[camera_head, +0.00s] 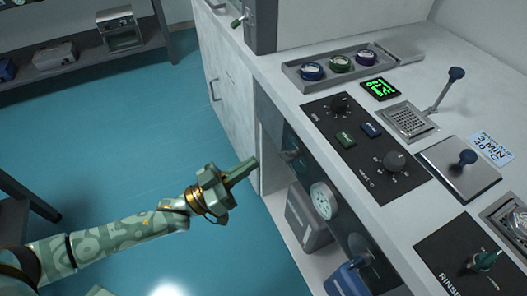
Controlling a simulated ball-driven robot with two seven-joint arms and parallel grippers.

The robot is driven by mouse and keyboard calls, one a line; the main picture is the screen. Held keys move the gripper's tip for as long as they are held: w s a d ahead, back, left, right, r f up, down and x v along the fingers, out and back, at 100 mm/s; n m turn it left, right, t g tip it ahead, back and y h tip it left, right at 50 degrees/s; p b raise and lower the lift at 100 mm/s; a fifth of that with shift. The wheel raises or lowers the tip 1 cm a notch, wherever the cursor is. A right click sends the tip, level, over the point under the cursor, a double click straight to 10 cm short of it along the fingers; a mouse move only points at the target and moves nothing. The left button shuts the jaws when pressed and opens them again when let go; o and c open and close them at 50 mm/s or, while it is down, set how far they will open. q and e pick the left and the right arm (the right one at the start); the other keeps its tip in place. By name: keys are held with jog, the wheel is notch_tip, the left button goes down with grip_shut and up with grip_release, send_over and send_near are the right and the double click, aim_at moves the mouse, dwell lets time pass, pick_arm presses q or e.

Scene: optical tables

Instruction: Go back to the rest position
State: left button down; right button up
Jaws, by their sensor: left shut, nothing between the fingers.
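My left gripper (243,168) is at the end of my pale green patterned arm, which comes in from the lower left. Its fingers are together and hold nothing. It hangs over the blue floor, close in front of the white bench's front side, and I cannot tell whether it touches it. My right gripper is not in view.
The white bench (290,95) carries a black knob panel (367,150), a tray (292,72) of round jars, a green display (381,89) and a lever (441,92). A gauge (323,200) is on its front. Open blue floor (130,130) lies left.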

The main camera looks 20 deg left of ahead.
pick_arm(q)
jog(key=shift+v, duration=0.95)
jog(key=shift+d, duration=0.1)
